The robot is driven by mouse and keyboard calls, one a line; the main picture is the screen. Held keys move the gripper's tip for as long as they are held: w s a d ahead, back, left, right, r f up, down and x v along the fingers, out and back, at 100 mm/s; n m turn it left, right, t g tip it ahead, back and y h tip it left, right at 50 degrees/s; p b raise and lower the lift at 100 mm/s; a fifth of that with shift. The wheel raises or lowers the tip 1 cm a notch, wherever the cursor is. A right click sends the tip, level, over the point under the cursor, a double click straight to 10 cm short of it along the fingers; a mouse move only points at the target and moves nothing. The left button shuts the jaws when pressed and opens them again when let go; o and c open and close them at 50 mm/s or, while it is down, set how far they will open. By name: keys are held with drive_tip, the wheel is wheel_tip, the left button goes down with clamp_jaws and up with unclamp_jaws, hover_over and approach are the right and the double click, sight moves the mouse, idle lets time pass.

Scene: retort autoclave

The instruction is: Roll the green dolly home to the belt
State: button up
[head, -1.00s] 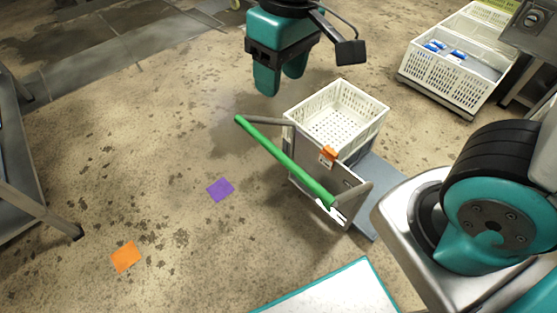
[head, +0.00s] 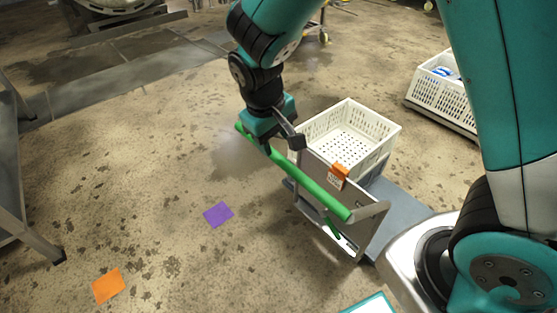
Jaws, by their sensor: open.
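The green dolly is a low grey cart (head: 398,215) with an upright grey end panel and a green push bar (head: 310,182) slanting across its near side. A white slatted crate (head: 372,128) stands on it, seemingly empty. An orange clip with a white tag (head: 338,177) sits at the crate's near edge. My gripper (head: 266,146) is at the far left end of the green bar, pointing down. It is open, its fingers at or just over the bar; the arm partly hides them, so I cannot tell whether they touch it. No belt is clearly visible.
A purple square (head: 218,214) and an orange square (head: 109,286) lie on the floor left of the dolly. A second white crate (head: 441,97) with blue items stands on a low base at the upper right. A metal frame (head: 22,225) edges the left.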

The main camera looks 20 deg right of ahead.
sight(279, 157)
drive_tip(key=f, duration=0.3)
drive_tip(key=d+f+b, duration=0.1)
drive_tip(key=f, duration=0.2)
drive_tip(key=shift+w+d+f, duration=0.1)
drive_tip(key=shift+w, duration=0.1)
drive_tip(key=shift+c, duration=0.4)
clamp_jaws()
